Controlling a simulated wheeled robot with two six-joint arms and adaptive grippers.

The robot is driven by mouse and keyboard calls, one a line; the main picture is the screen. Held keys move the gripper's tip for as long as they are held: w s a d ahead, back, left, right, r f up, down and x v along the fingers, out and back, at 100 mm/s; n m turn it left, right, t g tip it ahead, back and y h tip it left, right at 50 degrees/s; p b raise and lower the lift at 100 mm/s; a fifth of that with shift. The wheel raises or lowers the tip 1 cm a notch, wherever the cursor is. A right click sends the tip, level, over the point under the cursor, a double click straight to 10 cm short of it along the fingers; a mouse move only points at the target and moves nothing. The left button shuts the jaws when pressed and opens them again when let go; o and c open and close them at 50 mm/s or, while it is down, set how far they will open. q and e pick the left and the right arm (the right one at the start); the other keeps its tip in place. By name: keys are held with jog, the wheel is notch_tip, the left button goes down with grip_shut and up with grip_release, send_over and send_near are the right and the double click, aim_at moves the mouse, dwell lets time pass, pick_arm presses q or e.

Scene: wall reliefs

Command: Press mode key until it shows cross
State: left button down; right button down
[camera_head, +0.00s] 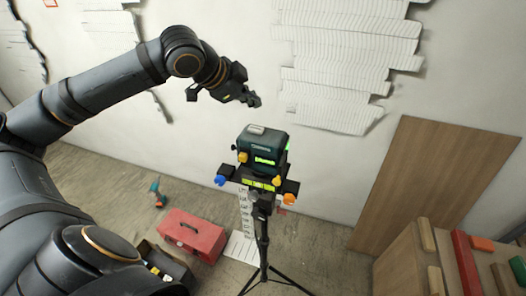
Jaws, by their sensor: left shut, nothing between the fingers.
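A dark green levelling device (262,144) stands upright on a black tripod (262,240) in the middle of the head view. A pale grey key (257,130) sits on its top. Its front has a lit green window (265,161), too small to read a symbol in. Yellow, orange and blue knobs stick out around its base. My left gripper (252,99) is shut and empty. In the picture it is just above and slightly left of the device's top, apart from it. My right gripper is out of view.
White wall with ribbed relief panels (350,60) behind. A wooden board (435,180) leans at right, near a bench (408,268) with coloured blocks. A red toolbox (192,236), an open dark box and a drill (157,194) lie on the floor at left.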

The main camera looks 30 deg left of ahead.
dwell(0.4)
pick_arm(q)
notch_tip(320, 180, up, 4)
jog(key=p, duration=0.4)
send_over(254, 130)
jog(key=shift+a, duration=0.1)
jog(key=shift+f, duration=0.15)
notch_tip(254, 130, down, 9)
jog(key=b, duration=0.9)
dwell(0.7)
jog(key=shift+f+b, duration=0.25)
jog(key=shift+b, duration=0.2)
